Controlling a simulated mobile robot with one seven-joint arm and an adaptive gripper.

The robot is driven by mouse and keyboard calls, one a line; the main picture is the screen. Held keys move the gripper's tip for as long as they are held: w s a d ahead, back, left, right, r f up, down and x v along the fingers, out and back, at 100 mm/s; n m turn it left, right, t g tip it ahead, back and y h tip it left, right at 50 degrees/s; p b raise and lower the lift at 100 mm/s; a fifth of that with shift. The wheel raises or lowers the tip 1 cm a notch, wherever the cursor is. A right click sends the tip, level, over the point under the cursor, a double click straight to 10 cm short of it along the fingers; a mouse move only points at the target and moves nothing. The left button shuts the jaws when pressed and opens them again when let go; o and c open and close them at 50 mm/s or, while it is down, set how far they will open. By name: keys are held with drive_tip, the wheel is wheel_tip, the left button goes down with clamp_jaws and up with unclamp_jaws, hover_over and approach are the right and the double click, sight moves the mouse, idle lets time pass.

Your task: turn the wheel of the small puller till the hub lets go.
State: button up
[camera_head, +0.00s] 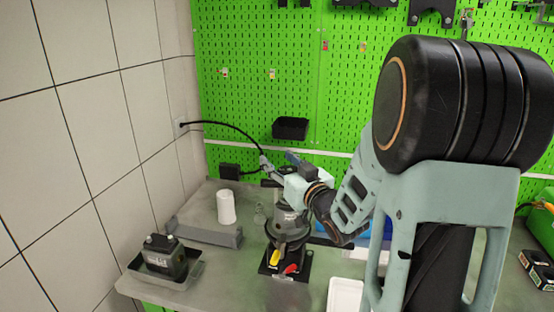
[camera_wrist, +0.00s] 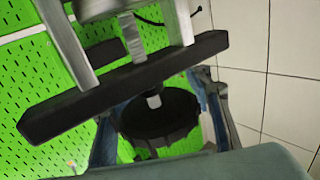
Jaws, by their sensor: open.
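The small puller shows in the wrist view with a black crossbar (camera_wrist: 130,85), grey legs, a threaded spindle (camera_wrist: 132,38) and a black ridged wheel (camera_wrist: 160,125) on the spindle's near end. My gripper (camera_wrist: 155,108) is open, with one blue-grey finger on each side of the wheel. Whether either finger touches the rim I cannot tell. In the head view, my gripper (camera_head: 277,167) is over the top of the dark pump (camera_head: 287,222) on the bench. My wrist hides most of the puller there, and the hub is not clearly visible.
A white cylinder (camera_head: 226,207) and a grey rail (camera_head: 207,234) stand left of the pump. A black block (camera_head: 164,257) sits in a tray at the front left. A white tray (camera_head: 345,296) lies to the right. A green pegboard (camera_head: 250,100) and tiled wall rise behind.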

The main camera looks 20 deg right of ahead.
drive_tip(key=c, duration=1.1)
drive_tip(key=shift+f+h+b, duration=0.1)
drive_tip(key=shift+h+b, duration=0.2)
drive_tip(key=shift+b, duration=0.35)
